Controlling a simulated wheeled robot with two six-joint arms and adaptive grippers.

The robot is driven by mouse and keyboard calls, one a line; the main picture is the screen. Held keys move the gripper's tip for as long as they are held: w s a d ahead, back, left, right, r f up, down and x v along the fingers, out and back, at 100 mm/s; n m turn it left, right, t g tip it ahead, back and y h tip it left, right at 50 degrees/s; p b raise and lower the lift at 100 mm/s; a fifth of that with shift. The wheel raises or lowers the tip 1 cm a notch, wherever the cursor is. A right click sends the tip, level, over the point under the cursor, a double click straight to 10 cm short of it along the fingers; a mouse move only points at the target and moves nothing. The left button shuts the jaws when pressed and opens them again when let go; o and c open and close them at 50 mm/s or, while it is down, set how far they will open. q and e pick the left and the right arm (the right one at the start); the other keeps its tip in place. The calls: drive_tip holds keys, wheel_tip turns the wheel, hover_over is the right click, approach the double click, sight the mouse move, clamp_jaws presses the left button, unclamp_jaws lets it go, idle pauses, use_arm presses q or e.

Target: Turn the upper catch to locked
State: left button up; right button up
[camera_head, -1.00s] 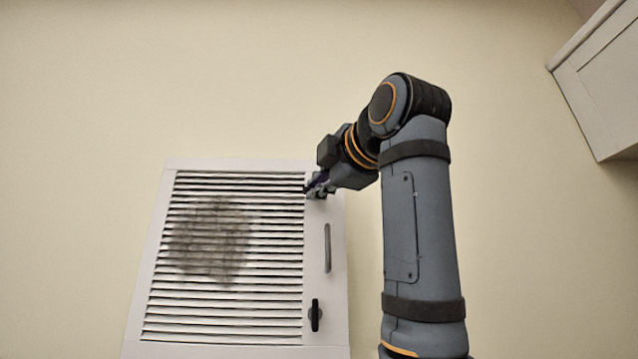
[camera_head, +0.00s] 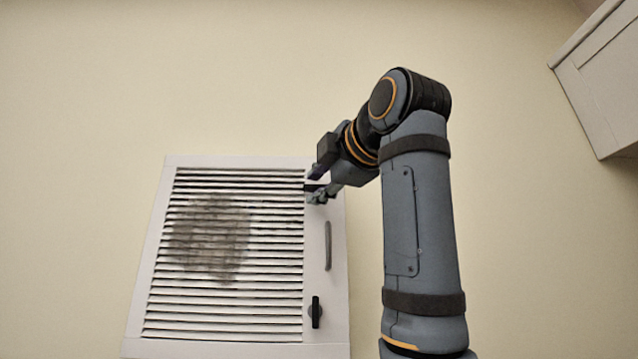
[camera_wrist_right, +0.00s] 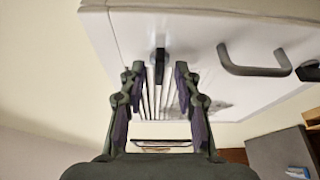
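The upper catch (camera_head: 314,187) is a small black lever near the top right of the white louvred door (camera_head: 158,250). It lies horizontal, its free end pointing left toward the slats. It also shows in the right wrist view (camera_wrist_right: 160,64), between my fingers with a gap on each side. My right gripper (camera_head: 318,185) is open in front of the catch; its spread fingers also show in the wrist view (camera_wrist_right: 155,80). My left gripper is not in view.
A grey bar handle (camera_head: 328,246) is below the upper catch on the door's right edge. A black lower catch (camera_head: 315,312) stands upright below it. A white cabinet (camera_head: 605,85) is at the upper right. The wall at left is clear.

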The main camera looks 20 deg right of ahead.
drive_tip(key=shift+s, duration=0.1)
drive_tip(key=s, duration=0.7)
drive_tip(key=shift+s+d, duration=0.25)
drive_tip(key=shift+d, duration=0.15)
drive_tip(key=shift+w, duration=0.2)
drive_tip(key=shift+s, duration=0.1)
